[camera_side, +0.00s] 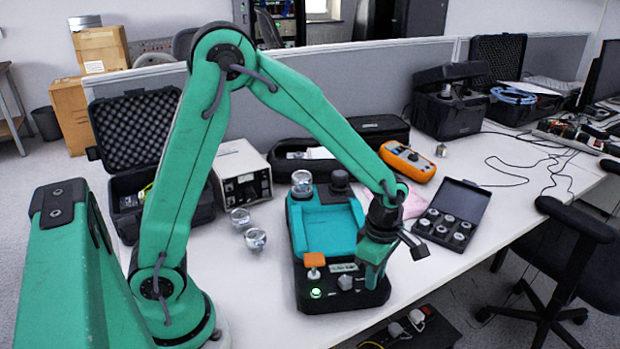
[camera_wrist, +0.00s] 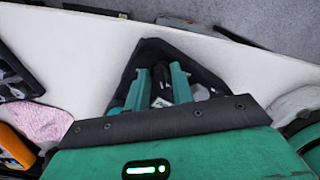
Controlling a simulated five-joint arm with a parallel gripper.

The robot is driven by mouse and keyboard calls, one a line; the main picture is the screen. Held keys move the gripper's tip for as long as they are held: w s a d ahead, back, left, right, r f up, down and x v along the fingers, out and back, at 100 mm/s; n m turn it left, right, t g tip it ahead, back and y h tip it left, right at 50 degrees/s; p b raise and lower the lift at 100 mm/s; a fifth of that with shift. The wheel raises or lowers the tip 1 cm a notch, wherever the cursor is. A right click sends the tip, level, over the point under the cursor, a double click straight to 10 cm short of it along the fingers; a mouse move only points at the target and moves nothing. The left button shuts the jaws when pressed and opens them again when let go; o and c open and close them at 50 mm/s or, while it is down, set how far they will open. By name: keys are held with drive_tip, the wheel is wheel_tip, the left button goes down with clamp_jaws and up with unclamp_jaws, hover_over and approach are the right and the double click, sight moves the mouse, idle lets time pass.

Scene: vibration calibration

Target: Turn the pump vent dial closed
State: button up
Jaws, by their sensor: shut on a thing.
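The pump (camera_side: 297,235) is a dark unit with a teal tray-like top, standing on the white table in the side view. Its front panel has an orange handle (camera_side: 314,261), a green-lit button (camera_side: 316,293) and a silver knob (camera_side: 345,283). My gripper (camera_side: 373,278) points down at the front right corner of the pump. In the wrist view, the teal fingers of my gripper (camera_wrist: 161,74) are closed around a dark part, apparently the vent dial (camera_wrist: 160,90). The fingers mostly hide it, so its angle cannot be read.
Two small glass-and-metal pieces (camera_side: 250,230) lie left of the pump, before a white instrument box (camera_side: 241,172). An open black case of weights (camera_side: 450,215) and an orange meter (camera_side: 408,160) are to the right. The table's front edge is close to my gripper.

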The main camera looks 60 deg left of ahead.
idle(0.3)
drive_tip(key=o, duration=1)
drive_tip(key=shift+r, duration=3.95)
